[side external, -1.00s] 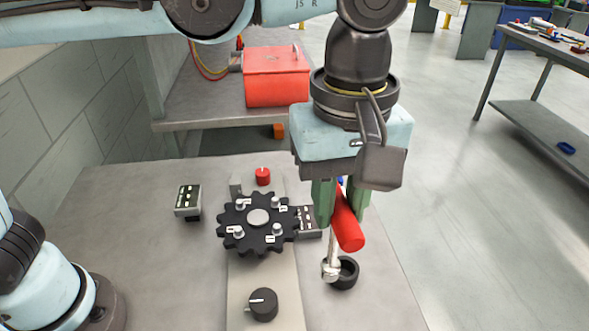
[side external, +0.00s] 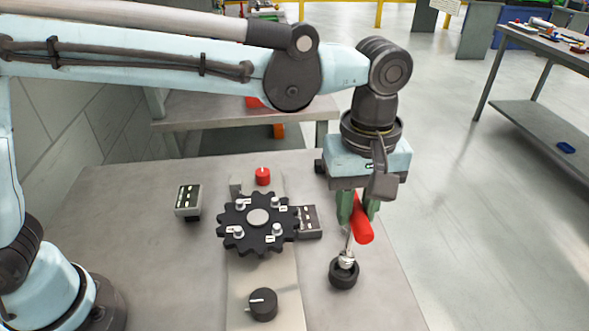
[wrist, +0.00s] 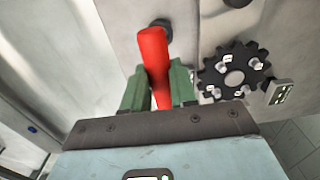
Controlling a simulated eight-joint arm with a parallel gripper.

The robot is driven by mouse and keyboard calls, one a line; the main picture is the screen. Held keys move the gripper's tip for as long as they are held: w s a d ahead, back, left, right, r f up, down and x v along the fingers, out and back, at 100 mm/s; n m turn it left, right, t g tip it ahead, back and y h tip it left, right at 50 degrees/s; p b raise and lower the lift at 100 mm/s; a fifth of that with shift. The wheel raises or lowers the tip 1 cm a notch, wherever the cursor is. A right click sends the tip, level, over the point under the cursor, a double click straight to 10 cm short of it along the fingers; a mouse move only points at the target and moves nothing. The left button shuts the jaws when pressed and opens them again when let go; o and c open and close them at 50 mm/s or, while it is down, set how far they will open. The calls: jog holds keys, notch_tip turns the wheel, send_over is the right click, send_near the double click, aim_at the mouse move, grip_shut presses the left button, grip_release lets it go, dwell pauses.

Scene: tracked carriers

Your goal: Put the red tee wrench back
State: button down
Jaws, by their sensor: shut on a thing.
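The tee wrench has a red handle (side external: 362,219) and a bright metal shaft with a socket end (side external: 347,259). My gripper (side external: 357,212) is shut on the wrench at its red handle, with the shaft hanging down, slightly tilted. The socket end is at the mouth of a black round holder (side external: 343,276) on the bench; I cannot tell whether it is inside or just above it. In the wrist view the red handle (wrist: 155,58) lies between the green fingers (wrist: 158,88), and the holder (wrist: 160,24) is partly hidden behind it.
A black toothed disc (side external: 258,217) with several pegs stands left of the wrench. Near it are a red knob (side external: 263,176), a black knob (side external: 263,304) and two small indicator boxes (side external: 188,200) (side external: 309,222). The bench right of the holder is clear.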

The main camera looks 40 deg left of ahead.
aim_at(347, 255)
jog(key=shift+f, duration=2.15)
jog(key=c, duration=0.9)
grip_release()
